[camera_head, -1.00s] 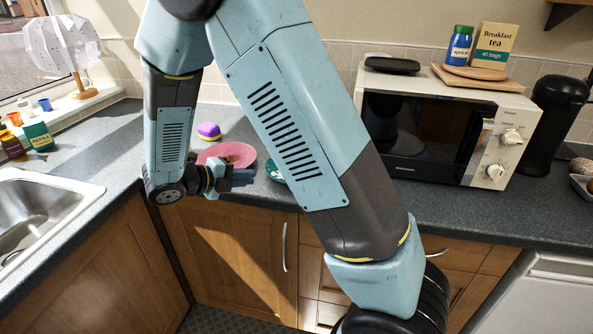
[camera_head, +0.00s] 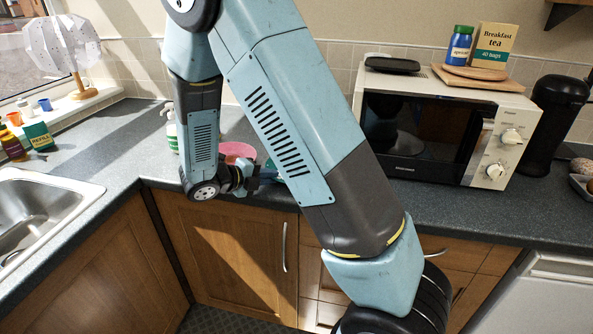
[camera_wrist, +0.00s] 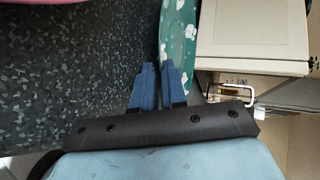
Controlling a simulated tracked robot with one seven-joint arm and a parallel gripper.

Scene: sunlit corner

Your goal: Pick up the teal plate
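The teal plate (camera_wrist: 178,35) has a white pattern. In the wrist view it shows as a narrow, foreshortened strip running up from the fingers. My gripper (camera_wrist: 158,70) has its two blue fingers slightly apart, with a narrow gap between them. The right finger overlaps the near part of the plate in the picture, and the plate's left edge lines up with the gap. I cannot tell whether a finger touches it. In the head view my gripper (camera_head: 268,177) is low at the counter's front edge, and my arm hides most or all of the teal plate.
A pink plate (camera_head: 236,151) lies on the counter just behind my wrist. A white and green item (camera_head: 172,137) stands left of my forearm. The microwave (camera_head: 432,125) is to the right, the sink (camera_head: 40,215) to the left. Cupboard fronts (camera_head: 225,255) drop below the counter edge.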

